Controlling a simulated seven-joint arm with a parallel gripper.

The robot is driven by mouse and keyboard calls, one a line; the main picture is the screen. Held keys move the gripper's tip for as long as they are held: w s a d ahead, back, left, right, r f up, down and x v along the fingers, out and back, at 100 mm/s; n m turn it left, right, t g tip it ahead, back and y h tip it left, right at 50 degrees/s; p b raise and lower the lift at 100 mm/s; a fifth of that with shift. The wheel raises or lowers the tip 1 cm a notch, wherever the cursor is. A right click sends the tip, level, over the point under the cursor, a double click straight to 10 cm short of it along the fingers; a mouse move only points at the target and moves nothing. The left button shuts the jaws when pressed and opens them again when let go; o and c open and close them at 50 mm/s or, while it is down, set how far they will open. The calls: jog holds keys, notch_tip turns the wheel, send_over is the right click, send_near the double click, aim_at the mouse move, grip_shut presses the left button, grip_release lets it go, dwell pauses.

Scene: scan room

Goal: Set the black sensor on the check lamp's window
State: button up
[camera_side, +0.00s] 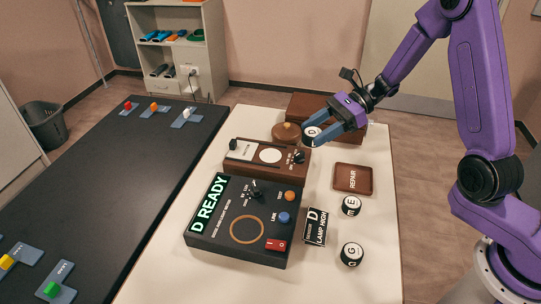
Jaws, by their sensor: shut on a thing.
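My gripper (314,128), with blue fingers, is shut on a black sensor (312,132) that has a white lettered face, probably a D. The sensor is up and to the right of the check lamp's window (270,155), a pale round disc on top of the brown check lamp (248,163). The sensor appears to be in the air, apart from the window; its exact height is hard to tell. Two other black sensors, marked E (351,205) and G (351,254), stand on the white table at the right.
A dark meter box (215,238) reading "D READY" stands in front of the lamp. A "D LAMP HIGH" card (316,227) and a REPAIR tray (353,179) lie to the right. A round brown piece (286,132) and a brown case (350,142) are behind the lamp.

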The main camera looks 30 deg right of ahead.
jog(key=shift+w+a, duration=0.15)
jog(key=shift+w, duration=0.3)
jog(key=w+a+f, duration=0.2)
jog(key=w+f, duration=0.2)
jog(key=w, duration=0.4)
send_over(275, 154)
jog(key=f, duration=0.5)
jog(key=shift+s, duration=0.3)
jog(key=shift+w+f, duration=0.2)
jog(key=shift+f, duration=0.05)
jog(key=shift+w+f, duration=0.1)
jog(key=shift+f, duration=1.55)
jog(key=shift+f, duration=0.1)
jog(key=o, duration=1.1)
